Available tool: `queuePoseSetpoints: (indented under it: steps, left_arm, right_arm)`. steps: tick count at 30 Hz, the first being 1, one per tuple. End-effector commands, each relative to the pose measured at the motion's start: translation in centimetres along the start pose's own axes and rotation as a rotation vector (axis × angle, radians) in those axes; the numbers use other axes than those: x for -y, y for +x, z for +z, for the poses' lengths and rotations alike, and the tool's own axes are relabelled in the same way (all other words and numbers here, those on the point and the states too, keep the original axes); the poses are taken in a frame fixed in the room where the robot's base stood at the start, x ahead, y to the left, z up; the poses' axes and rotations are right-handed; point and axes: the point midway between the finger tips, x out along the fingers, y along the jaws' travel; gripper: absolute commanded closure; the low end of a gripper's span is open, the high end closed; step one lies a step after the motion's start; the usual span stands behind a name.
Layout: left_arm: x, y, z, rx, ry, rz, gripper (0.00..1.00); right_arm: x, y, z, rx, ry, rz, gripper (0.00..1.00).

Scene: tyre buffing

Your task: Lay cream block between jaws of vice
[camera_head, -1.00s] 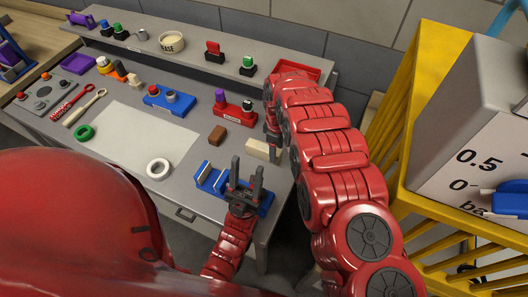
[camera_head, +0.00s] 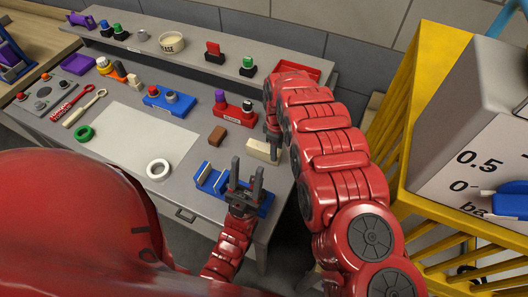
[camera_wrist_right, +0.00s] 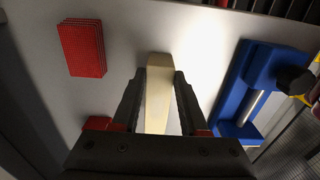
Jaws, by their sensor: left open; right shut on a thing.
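The cream block (camera_head: 258,150) is on the right side of the bench in the head view, and it also shows between the fingers in the right wrist view (camera_wrist_right: 158,88). My right gripper (camera_head: 273,150) is shut on it, pointing down. I cannot tell whether the block is clear of the bench top. The blue vice (camera_head: 209,179) is at the bench's front edge, nearer me than the block; it stands to the right in the right wrist view (camera_wrist_right: 232,95). My left gripper (camera_head: 247,170) is open and empty, in front of the vice and hiding part of it.
A white ring (camera_head: 158,169) and a green ring (camera_head: 84,133) lie further left. A red holder (camera_head: 233,112) and a blue holder (camera_head: 168,101) stand behind. A yellow frame (camera_head: 400,110) is close on the right.

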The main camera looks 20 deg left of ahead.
Motion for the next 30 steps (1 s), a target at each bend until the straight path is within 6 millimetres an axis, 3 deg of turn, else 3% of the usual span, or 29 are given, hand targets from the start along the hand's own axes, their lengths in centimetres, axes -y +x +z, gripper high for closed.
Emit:
queuePoseSetpoints:
  steps: [17, 30]
  left_arm:
    - [0.0, 0.1, 0.0, 0.0, 0.0, 0.0, 0.5]
    - [0.0, 0.0, 0.0, 0.0, 0.0, 0.0, 0.5]
  right_arm:
    - [-0.1, -1.9, -0.1, -0.003, 0.0, 0.004, 1.0]
    - [-0.1, -5.5, 0.0, -0.002, 0.001, 0.003, 1.0]
